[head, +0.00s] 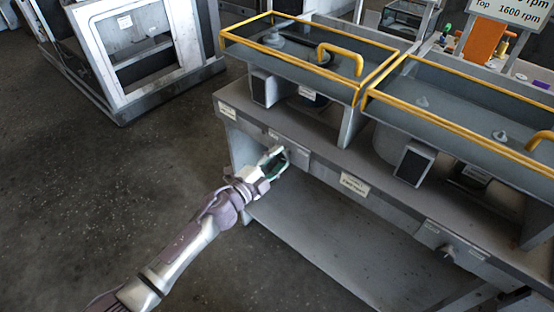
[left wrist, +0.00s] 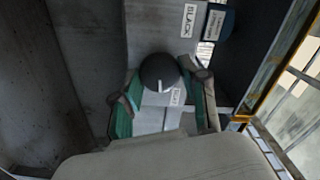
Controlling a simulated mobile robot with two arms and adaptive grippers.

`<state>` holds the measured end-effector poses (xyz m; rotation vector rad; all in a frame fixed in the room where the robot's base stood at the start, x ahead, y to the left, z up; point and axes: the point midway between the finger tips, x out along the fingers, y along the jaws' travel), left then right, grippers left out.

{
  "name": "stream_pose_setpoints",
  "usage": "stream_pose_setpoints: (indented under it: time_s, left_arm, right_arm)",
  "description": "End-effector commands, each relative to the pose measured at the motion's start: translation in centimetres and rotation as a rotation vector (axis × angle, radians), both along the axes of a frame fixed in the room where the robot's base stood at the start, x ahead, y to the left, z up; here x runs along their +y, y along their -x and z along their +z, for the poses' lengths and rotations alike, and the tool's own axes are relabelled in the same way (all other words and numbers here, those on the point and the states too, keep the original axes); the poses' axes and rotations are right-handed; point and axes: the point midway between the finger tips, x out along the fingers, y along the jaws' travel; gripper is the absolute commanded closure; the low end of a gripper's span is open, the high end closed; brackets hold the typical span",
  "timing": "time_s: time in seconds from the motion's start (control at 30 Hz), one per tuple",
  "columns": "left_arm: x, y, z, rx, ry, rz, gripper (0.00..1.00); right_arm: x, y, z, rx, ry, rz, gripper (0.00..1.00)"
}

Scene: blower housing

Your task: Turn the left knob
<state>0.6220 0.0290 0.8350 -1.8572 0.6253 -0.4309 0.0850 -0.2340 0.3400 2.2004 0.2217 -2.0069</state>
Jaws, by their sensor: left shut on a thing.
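The left knob (left wrist: 158,72) is a round dark knob with a pale pointer line, on the front face of the grey bench (head: 325,172). In the head view it is hidden behind my left gripper (head: 274,163). In the left wrist view, my left gripper (left wrist: 162,88) has its green-padded fingers on both sides of the knob and is shut on it. The pointer line slants down to the right. A "SLACK" label (left wrist: 189,20) sits above the knob, and a small label is partly visible below it. My right gripper is in neither view.
A second knob (head: 447,251) is on the bench front at the right. Two yellow-railed clear covers (head: 292,60) stand above the bench top. A white-framed metal cabinet (head: 135,65) stands at the back left. The floor (head: 90,190) left of the bench is clear.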

Motion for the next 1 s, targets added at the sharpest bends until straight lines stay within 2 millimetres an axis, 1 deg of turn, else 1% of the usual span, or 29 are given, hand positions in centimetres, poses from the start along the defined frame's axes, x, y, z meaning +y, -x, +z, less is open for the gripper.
stream_pose_setpoints:
  time_s: [0.17,0.2,0.33,0.37,0.57,0.63,0.73,0.87,1.0]
  left_arm:
    - [0.0,0.1,-0.1,0.002,0.0,-0.001,0.91]
    - [0.0,0.1,-0.1,0.003,-0.001,-0.001,0.54]
    - [0.0,0.0,-0.1,0.003,0.0,-0.001,0.33]
    - [0.0,0.0,-0.1,0.003,0.0,-0.001,0.31]
    - [0.0,0.0,-0.1,0.002,0.001,0.0,0.31]
    - [0.0,0.0,-0.1,0.002,0.001,0.0,0.31]
    - [0.3,0.4,-0.1,0.002,0.001,0.001,0.31]
    - [1.5,1.9,-0.2,0.004,0.0,0.0,0.31]
    - [3.3,4.4,-0.2,0.005,0.0,0.0,0.31]
  right_arm:
    - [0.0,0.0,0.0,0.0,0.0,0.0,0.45]
    - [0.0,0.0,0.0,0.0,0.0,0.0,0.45]
    - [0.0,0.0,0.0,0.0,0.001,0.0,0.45]
    - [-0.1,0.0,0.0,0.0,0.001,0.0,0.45]
    - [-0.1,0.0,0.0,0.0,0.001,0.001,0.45]
    - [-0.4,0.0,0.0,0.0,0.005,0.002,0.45]
    - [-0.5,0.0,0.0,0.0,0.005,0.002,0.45]
    - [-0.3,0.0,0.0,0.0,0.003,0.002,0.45]
    - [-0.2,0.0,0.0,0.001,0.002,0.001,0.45]
